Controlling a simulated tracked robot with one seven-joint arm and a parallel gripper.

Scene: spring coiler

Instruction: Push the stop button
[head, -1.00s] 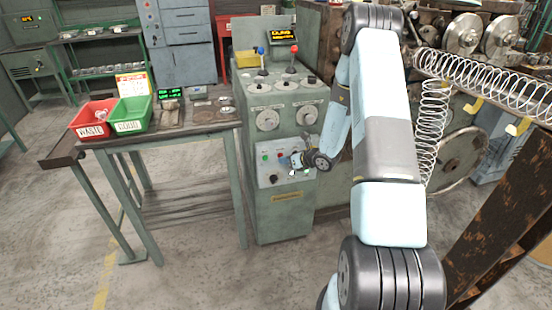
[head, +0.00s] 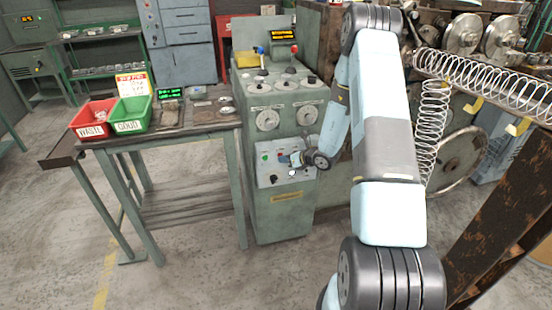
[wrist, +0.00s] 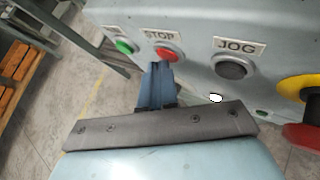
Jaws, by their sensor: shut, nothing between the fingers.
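In the wrist view the red stop button (wrist: 167,55) sits under a STOP label on the grey control panel. My gripper (wrist: 158,70) is shut and empty, its blue fingertips at the lower edge of the red button, overlapping it in the picture. Whether they touch it or how far it is pressed, I cannot tell. In the head view my gripper (head: 296,159) is at the front panel of the green control cabinet (head: 285,215), just right of the small buttons.
A green button (wrist: 124,46) is left of the stop button. A black JOG button (wrist: 231,69) and a red knob on a yellow base (wrist: 301,103) are to the right. A table (head: 190,128) with red and green bins stands left of the cabinet.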

